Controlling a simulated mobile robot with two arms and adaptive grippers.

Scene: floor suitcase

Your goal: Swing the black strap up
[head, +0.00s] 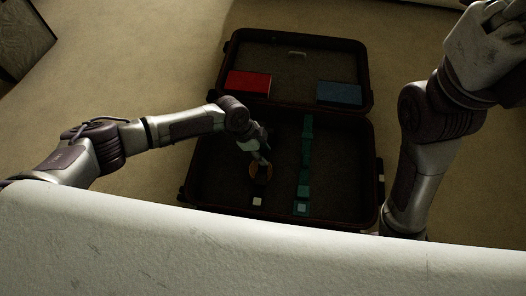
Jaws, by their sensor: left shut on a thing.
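The open dark suitcase (372,150) lies on the floor, its lid half at the back and its base half in front. The black strap (258,190) is in the left part of the base, with a pale square end (257,201) towards the front. My left gripper (261,168) reaches down into the base and is shut on the black strap. The strap is dark against the dark lining, so its exact shape by the fingers is hard to see.
A teal strap (305,150) lies lengthwise in the base, right of the black one. A red box (248,82) and a blue box (339,93) are in the lid half. Carpet (180,50) around the suitcase is clear.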

